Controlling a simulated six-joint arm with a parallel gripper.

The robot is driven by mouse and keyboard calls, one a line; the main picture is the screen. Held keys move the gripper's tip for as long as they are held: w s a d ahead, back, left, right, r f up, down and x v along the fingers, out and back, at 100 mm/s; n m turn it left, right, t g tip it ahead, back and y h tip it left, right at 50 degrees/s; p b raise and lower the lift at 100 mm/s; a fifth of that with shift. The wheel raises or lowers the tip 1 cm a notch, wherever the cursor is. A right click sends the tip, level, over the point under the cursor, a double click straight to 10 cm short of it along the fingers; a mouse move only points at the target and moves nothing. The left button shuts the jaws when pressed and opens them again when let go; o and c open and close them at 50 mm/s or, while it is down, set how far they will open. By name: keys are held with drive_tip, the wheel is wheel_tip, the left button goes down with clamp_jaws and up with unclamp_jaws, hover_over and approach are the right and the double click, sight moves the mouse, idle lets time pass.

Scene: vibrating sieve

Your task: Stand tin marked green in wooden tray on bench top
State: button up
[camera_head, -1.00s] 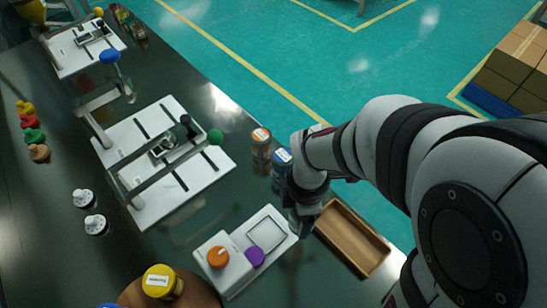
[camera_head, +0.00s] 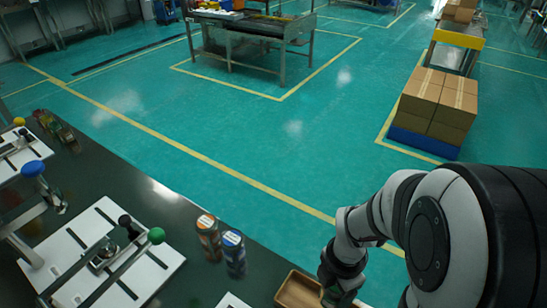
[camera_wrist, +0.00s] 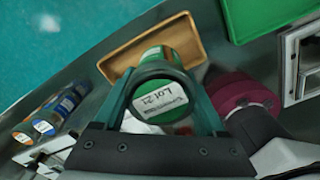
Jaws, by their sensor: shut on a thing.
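My gripper (camera_wrist: 163,84) is shut on the tin marked green (camera_wrist: 160,101), its fingers on either side of it. The tin's green lid with a white "Lot 21" label faces the wrist camera. The wooden tray (camera_wrist: 118,64) is beyond the tin in the wrist view, and the tin overlaps its area. Whether the tin touches the tray floor cannot be told. In the head view the tray (camera_head: 292,291) is cut by the bottom edge, and my gripper (camera_head: 338,290) is at its right, hiding part of it.
An orange-marked tin (camera_head: 207,236) and a blue-marked tin (camera_head: 233,252) stand left of the tray. A sieve device (camera_head: 110,258) is further left. A dark red round part (camera_wrist: 240,92) and a green panel (camera_wrist: 265,14) show right of the tray in the wrist view.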

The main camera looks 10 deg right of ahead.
drive_tip(key=w+a+f, duration=0.1)
drive_tip(key=a, duration=0.1)
drive_tip(key=w+a+f, duration=0.2)
drive_tip(key=shift+w+f, duration=0.1)
drive_tip(key=shift+w, duration=0.05)
drive_tip(key=shift+a+f, duration=0.1)
drive_tip(key=shift+f, duration=1.9)
drive_tip(key=shift+f, duration=0.15)
drive_tip(key=o, duration=1.6)
